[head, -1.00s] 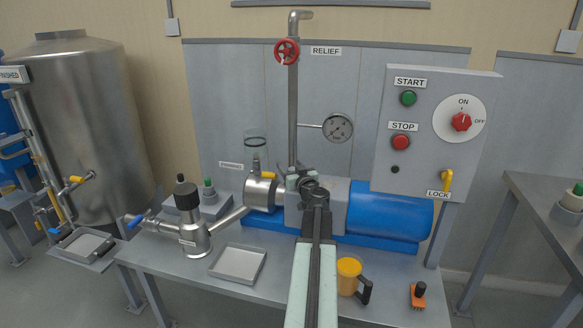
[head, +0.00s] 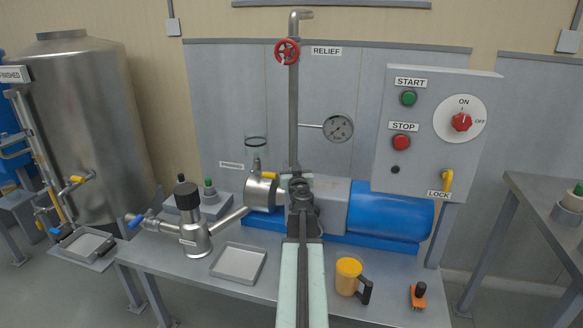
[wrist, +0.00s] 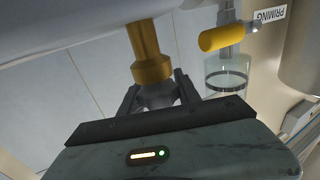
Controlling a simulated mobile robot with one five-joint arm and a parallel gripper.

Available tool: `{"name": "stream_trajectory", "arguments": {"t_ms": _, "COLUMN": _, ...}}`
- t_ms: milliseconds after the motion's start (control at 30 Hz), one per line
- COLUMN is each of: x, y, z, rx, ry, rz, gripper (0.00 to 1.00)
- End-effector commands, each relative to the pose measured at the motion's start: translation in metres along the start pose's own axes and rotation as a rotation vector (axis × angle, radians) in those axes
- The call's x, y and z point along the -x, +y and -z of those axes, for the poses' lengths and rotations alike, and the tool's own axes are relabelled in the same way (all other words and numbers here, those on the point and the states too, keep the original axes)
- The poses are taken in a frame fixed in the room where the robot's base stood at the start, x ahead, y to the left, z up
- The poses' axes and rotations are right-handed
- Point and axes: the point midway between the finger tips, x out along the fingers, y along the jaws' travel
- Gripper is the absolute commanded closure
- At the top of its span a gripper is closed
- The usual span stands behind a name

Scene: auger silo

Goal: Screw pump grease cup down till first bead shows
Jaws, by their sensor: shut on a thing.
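The pump (head: 328,192) lies on the bench, with a steel cylinder at its left end and a blue motor (head: 390,212) at its right. My gripper (head: 299,180) is at the pump's grey body and hides the grease cup in the head view. In the wrist view, my gripper (wrist: 158,95) is shut on the grease cup (wrist: 156,96), a grey cap next to a brass fitting (wrist: 150,65). A finger lies on each side of the cap. I see no bead of grease; part of the cap is hidden by the gripper.
A glass priming cup (wrist: 228,75) with a yellow-handled valve (wrist: 226,37) stands close to the gripper. The relief pipe (head: 293,110) rises just behind it.

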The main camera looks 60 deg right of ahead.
Motion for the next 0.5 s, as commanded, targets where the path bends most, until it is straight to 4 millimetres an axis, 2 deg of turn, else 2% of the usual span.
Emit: {"name": "stream_trajectory", "arguments": {"t_ms": 500, "x": 0.001, "y": 0.011, "z": 0.0, "rx": 0.001, "ry": 0.0, "rz": -0.485, "gripper": 1.0}}
